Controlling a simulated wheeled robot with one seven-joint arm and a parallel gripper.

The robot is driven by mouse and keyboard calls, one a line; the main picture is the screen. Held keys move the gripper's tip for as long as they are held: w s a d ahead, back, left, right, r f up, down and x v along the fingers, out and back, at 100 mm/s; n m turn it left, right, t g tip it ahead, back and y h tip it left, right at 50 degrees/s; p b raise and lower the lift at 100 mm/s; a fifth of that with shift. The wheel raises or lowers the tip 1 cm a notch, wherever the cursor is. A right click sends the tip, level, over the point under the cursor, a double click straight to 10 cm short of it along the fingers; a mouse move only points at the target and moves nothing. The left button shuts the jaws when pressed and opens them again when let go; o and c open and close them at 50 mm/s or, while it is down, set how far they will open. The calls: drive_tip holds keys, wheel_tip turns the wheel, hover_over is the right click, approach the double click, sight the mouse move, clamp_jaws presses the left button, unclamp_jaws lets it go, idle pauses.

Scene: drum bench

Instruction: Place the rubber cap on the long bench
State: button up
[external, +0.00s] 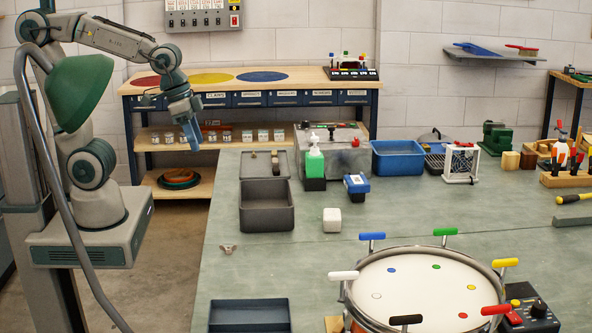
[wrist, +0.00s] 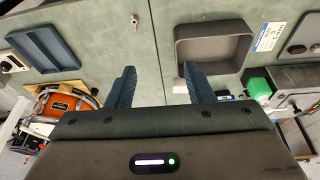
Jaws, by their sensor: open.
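My gripper (external: 190,143) hangs from the raised arm at the left, beyond the left edge of the green-topped bench (external: 225,230). In the wrist view its two blue fingers stand apart with nothing between them, so my gripper (wrist: 161,84) is open and empty. The green top is the large long bench surface in the external view; it also shows in the wrist view (wrist: 110,35). I cannot single out a rubber cap in either view. Small pieces stand on a flat grey tray (external: 246,172) behind the grey bin, too small to name.
An open grey bin (external: 266,221), a white block (external: 332,221), a green bottle (external: 315,163) and a blue bin (external: 397,174) stand on the green top. A drum (external: 420,285) with coloured handles fills the front right. A navy tray (external: 248,302) lies front left. Clear surface lies between them.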

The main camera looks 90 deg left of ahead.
drive_tip(key=s+a+f, duration=0.2)
drive_tip(key=s, duration=0.3)
drive_tip(key=shift+s, duration=0.4)
